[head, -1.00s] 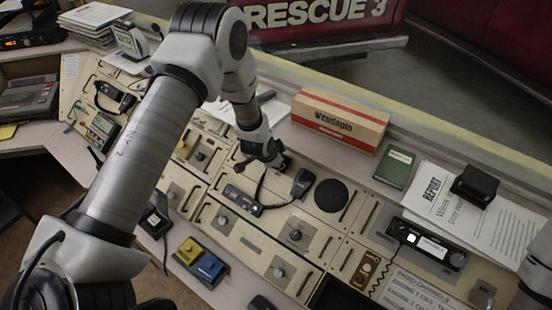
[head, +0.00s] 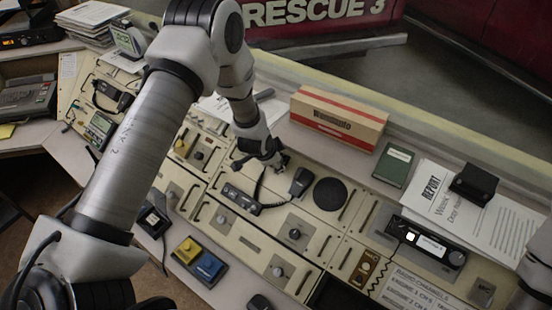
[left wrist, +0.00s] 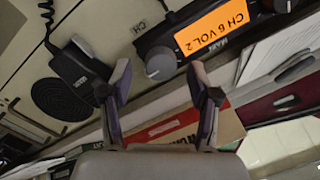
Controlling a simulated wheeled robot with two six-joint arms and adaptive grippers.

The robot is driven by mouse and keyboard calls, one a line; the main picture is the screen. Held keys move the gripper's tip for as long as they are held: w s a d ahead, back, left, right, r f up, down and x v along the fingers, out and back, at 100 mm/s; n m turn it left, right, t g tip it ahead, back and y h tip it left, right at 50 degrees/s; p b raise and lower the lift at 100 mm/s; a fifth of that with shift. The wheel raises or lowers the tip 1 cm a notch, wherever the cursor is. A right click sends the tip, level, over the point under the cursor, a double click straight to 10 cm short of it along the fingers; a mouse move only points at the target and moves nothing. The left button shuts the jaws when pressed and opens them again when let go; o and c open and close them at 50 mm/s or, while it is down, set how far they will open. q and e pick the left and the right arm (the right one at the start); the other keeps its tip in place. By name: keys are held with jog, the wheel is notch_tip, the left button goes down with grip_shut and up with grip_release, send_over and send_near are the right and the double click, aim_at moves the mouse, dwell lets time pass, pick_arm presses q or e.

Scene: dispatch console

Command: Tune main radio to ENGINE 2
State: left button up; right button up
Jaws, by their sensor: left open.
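The main radio (head: 242,199) is a dark box on the console in the head view. In the left wrist view the main radio (left wrist: 205,30) has an orange display reading "CH 6 VOL 2" and a grey knob (left wrist: 160,64) beside it. My left gripper (left wrist: 160,78) is open, and the knob appears between its fingertips; I cannot tell how far above it they are. In the head view my left gripper (head: 272,160) hangs over the console behind the radio. A radio channels card (head: 425,290) lies at the bottom right, its ENGINE 2 number too small to read. My right gripper is out of view.
A hand microphone (head: 301,181) and a round speaker (head: 330,194) sit right of the radio. A cardboard box (head: 340,118) and green book (head: 394,165) lie behind. Another radio (head: 430,243) is at the right. Small knobs and handles stud the panel.

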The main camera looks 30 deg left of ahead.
pick_arm(q)
jog(key=v, duration=1)
jog(key=shift+s+r, duration=0.2)
jog(key=shift+r, duration=0.1)
jog(key=shift+w, duration=0.1)
jog(key=shift+d, duration=0.1)
